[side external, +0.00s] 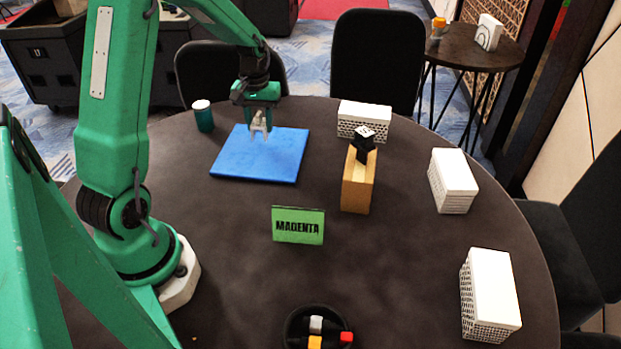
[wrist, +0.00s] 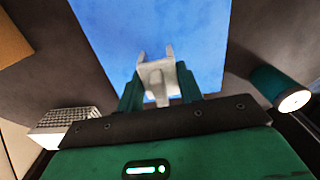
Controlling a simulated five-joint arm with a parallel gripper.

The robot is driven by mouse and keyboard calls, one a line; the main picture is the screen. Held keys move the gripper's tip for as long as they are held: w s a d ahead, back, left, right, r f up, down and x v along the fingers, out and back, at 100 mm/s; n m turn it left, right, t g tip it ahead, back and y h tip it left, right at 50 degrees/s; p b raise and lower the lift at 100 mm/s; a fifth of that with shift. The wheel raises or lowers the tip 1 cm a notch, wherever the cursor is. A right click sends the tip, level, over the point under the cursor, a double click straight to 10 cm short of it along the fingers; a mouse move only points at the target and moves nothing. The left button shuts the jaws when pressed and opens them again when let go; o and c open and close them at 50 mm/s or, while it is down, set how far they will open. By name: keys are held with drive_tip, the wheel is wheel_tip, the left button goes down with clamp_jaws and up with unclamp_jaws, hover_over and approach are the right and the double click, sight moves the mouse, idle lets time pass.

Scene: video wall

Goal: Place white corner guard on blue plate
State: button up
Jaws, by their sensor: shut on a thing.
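The blue plate (side external: 285,165) lies flat on the dark round table, and it also shows in the wrist view (wrist: 207,35). My gripper (side external: 259,124) is above the plate, toward its back edge. It is shut on the white corner guard (wrist: 157,72), a small pale angled piece that also shows at the fingertips in the side view (side external: 259,127). The guard is over the blue surface. I cannot tell whether its lower end touches the plate. The fingers (wrist: 159,92) hide part of it.
A teal jar with white lid (side external: 204,118) stands left of the plate. A white perforated box (side external: 362,119) and a wooden block (side external: 358,183) with a black item stand to its right. A green MAGENTA sign (side external: 298,225) is in front. More white boxes (side external: 453,181) line the right side.

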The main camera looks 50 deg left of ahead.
sight(258, 114)
drive_tip(key=shift+f, duration=2.05)
drive_tip(key=shift+f, duration=0.15)
drive_tip(key=o, duration=1)
wheel_tip(258, 114, up, 12)
drive_tip(key=shift+r, duration=0.2)
